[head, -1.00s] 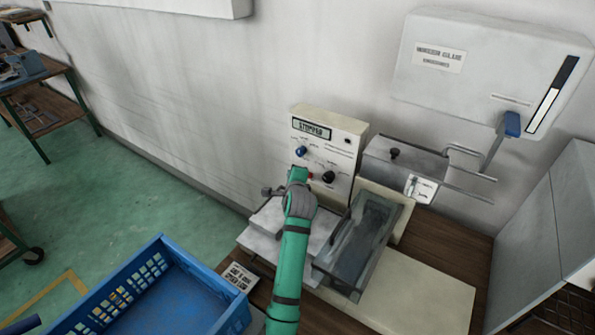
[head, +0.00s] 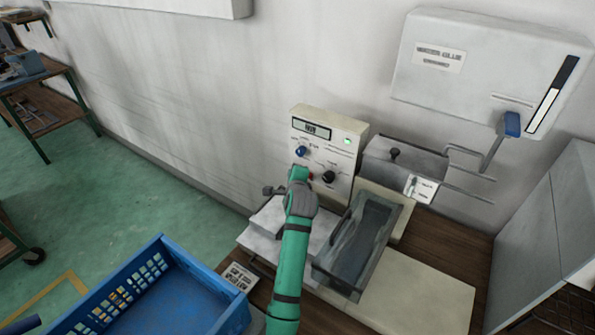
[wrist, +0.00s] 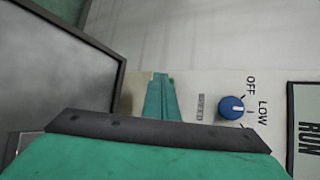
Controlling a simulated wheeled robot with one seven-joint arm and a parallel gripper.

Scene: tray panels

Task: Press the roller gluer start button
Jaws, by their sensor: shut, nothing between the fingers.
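The roller gluer's cream control box (head: 350,127) stands against the wall in the head view. Its display (head: 311,129) reads RUN, which also shows sideways in the wrist view (wrist: 306,135). A green lamp (head: 347,141) is lit on the box. A blue knob (head: 301,151), a black knob (head: 328,177) and a small red button (head: 311,175) are on the front. My gripper (wrist: 161,79) is shut and empty, its fingertips at the panel face, left of the blue knob (wrist: 233,107) in the wrist view. The start button is hidden or cannot be told apart from the green fingertips; contact is unclear.
A grey tray (head: 335,275) lies on the bench right of my arm. A blue crate (head: 110,287) stands at the front left. A metal unit with rods (head: 405,165) is right of the control box. A glue wall box (head: 490,65) hangs above.

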